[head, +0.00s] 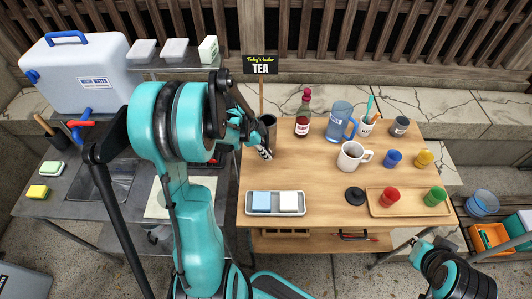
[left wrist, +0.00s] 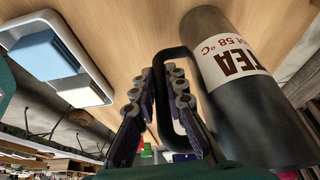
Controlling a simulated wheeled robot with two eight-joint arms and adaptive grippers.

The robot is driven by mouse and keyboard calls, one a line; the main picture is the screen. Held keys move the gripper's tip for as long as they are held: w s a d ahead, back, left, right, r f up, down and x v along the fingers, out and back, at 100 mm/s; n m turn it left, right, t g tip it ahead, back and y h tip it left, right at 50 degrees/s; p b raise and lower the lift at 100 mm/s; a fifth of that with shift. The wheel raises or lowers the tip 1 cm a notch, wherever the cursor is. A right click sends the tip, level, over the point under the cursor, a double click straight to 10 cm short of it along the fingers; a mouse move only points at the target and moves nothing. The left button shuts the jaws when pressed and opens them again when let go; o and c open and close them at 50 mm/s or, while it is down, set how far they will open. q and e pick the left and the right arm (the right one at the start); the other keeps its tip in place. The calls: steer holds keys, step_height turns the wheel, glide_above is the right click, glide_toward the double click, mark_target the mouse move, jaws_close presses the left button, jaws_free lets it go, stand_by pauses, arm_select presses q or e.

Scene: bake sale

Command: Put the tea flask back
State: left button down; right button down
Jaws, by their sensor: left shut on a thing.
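The tea flask is a dark grey cylinder with a white "TEA hot 58 °C" label and a black loop handle. It fills the right of the left wrist view (left wrist: 245,105). In the head view the flask (head: 269,121) is at the left edge of the wooden table, partly hidden by my arm. My left gripper (head: 254,138) is shut on the flask's handle; its fingers (left wrist: 172,88) lie either side of the handle in the left wrist view. I cannot tell whether the flask touches the table. Only part of my right arm shows, at bottom right; its gripper is not visible.
A "TEA" sign (head: 261,66) stands behind the flask. A tray (head: 276,210) with blue and white blocks lies in front. A red bottle (head: 304,112), blue jug (head: 339,122), white mug (head: 352,156) and coloured cups stand rightward.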

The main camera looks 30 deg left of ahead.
arm_select(q)
steer(key=c, duration=1.6)
jaws_free()
steer(key=shift+o, duration=0.2)
steer(key=shift+r, duration=0.35)
steer(key=p+v, duration=0.3)
steer(key=v, duration=0.8)
steer(key=s+d+r+n+t+y, duration=0.2)
steer(key=s+d+r+n, duration=0.1)
steer(key=d, duration=0.5)
steer(key=s+d+r+n+t+y, duration=0.1)
steer(key=s+d+r+n+t, duration=0.1)
steer(key=s+d+n, duration=0.4)
steer(key=d+r+n, duration=0.1)
steer(key=d+n, duration=0.1)
steer(key=d, duration=0.1)
steer(key=shift+s+d+y, duration=0.3)
steer(key=shift+y, duration=0.1)
